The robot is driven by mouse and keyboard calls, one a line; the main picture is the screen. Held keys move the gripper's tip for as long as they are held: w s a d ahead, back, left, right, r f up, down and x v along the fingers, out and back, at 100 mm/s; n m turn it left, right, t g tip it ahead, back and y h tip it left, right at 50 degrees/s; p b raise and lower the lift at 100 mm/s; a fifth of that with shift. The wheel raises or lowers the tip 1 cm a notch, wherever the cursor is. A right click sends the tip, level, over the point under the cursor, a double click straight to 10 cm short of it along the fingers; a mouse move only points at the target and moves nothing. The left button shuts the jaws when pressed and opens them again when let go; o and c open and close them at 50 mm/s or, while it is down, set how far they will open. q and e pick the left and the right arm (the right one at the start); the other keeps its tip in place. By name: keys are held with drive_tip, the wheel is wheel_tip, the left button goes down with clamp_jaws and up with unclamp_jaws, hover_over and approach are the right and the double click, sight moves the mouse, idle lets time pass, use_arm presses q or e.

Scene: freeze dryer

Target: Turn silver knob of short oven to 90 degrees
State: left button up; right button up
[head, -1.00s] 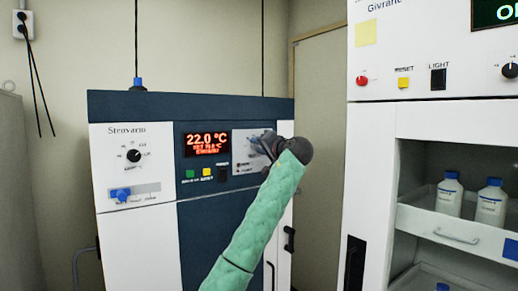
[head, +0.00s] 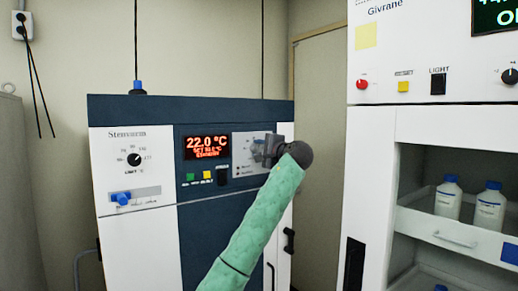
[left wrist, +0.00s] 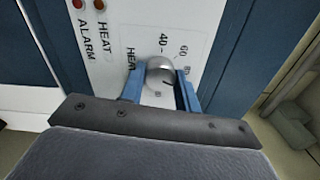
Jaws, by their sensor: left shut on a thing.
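The short oven (head: 229,240) is a blue and white cabinet with a red display (head: 206,146) reading 22.0 °C. The silver knob (left wrist: 160,71) is round and sits on a white dial panel with numbers such as 40 and 60, below the HEAT and ALARM lamps in the left wrist view. My left gripper (left wrist: 161,88) has its two blue fingers on either side of this knob and is shut on it. In the head view my left gripper (head: 268,150) is at the panel right of the display and hides the knob. My right gripper is not in view.
A black knob (head: 134,159) and a blue latch-like part (head: 121,199) are on the oven's left white panel. Green (head: 190,177) and yellow (head: 207,174) buttons sit under the display. A taller white cabinet (head: 430,125) with bottles on a drawer stands close at right.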

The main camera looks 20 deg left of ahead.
use_arm(q)
drive_tip(key=shift+m, duration=0.3)
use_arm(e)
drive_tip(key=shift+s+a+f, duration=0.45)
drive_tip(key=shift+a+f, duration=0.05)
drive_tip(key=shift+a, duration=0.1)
